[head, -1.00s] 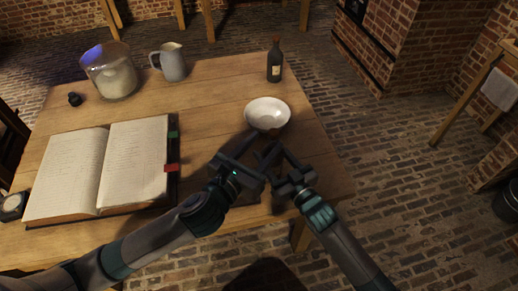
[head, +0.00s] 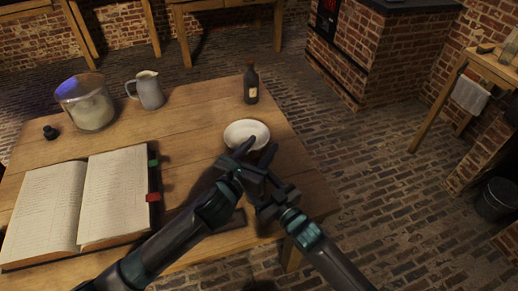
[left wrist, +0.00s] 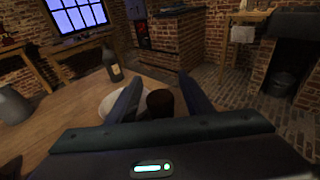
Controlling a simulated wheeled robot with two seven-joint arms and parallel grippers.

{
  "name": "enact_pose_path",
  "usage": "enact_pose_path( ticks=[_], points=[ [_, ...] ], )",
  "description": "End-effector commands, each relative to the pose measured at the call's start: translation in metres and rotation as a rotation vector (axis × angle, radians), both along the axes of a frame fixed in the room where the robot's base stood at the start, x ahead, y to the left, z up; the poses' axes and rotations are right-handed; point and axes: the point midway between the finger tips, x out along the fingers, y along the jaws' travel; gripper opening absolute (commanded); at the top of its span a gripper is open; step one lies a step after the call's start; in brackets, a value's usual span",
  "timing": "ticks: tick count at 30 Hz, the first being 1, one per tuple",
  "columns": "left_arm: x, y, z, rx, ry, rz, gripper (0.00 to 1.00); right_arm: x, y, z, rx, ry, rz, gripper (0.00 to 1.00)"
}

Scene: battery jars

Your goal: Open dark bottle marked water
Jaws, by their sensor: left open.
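A dark bottle (head: 251,88) with a pale label stands upright at the table's far right corner; the label is too small to read. It also shows in the left wrist view (left wrist: 114,70). My left gripper (head: 254,152) is open, in front of the white bowl and well short of this bottle. In the left wrist view a dark brown rounded thing (left wrist: 160,103) shows between its fingers; I cannot tell what it is or whether it touches them. My right gripper (head: 270,200) is close beside the left one, its fingers mostly hidden.
A white bowl (head: 246,131) stands just beyond the grippers. A grey jug (head: 150,92), a glass jar (head: 90,108) and a small black object (head: 50,132) are at the back left. An open book (head: 112,195) covers the left front. The table (head: 195,125) is bare between book and bowl.

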Motion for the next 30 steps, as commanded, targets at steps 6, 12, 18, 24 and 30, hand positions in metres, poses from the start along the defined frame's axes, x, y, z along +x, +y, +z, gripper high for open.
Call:
enact_pose_path(
  ticks=[6, 12, 18, 24, 30],
  points=[
    [-0.0001, 0.0, 0.0, 0.0, 0.0, 0.0, 0.2, -0.0001, 0.0, -0.0004, -0.001, 0.001, 0.0, 0.11],
    [-0.0002, 0.0001, -0.0001, 0.0, 0.0, 0.0, 0.0, -0.0001, 0.0, -0.0004, -0.001, 0.001, 0.0, 0.11],
    [-0.0002, 0.0001, 0.0, 0.0, 0.0, 0.0, 0.0, -0.0001, 0.0, -0.0004, -0.001, 0.001, 0.0, 0.11],
    [-0.0002, 0.0001, 0.0, 0.0, 0.0, 0.0, 0.0, -0.0001, 0.0, -0.0004, -0.001, 0.001, 0.0, 0.11],
    [-0.0001, 0.0001, 0.0003, 0.0, 0.0, 0.0, 0.0, -0.0001, 0.0, -0.0004, -0.001, 0.001, 0.0, 0.11]
  ],
)
